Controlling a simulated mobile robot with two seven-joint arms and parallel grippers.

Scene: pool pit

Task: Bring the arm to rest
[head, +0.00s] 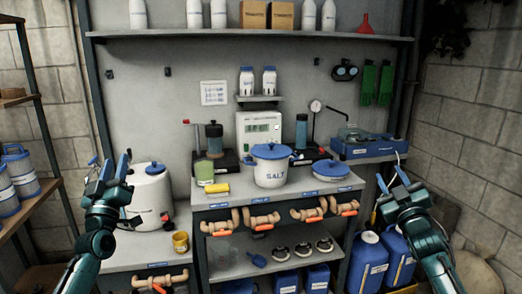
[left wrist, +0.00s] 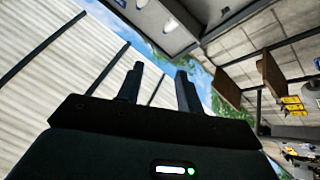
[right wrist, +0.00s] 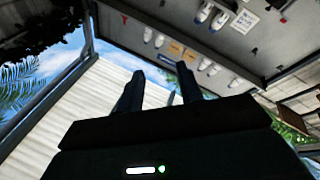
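My left gripper (head: 115,168) is raised at the left of the head view, in front of the white drum with a blue lid. Its two fingers stand apart and empty, and they show in the left wrist view (left wrist: 158,88) against the roof. My right gripper (head: 392,181) is raised at the right of the head view, in front of the right end of the bench. Its fingers stand apart with nothing between them, and the right wrist view (right wrist: 157,90) shows the same.
The bench (head: 330,188) holds a white SALT pot (head: 271,174), a blue lid (head: 331,171), a yellow roll (head: 216,188) and a green cup (head: 204,173). A white drum (head: 150,196) and a yellow jar (head: 180,242) stand at left. Blue canisters (head: 369,262) stand low at right.

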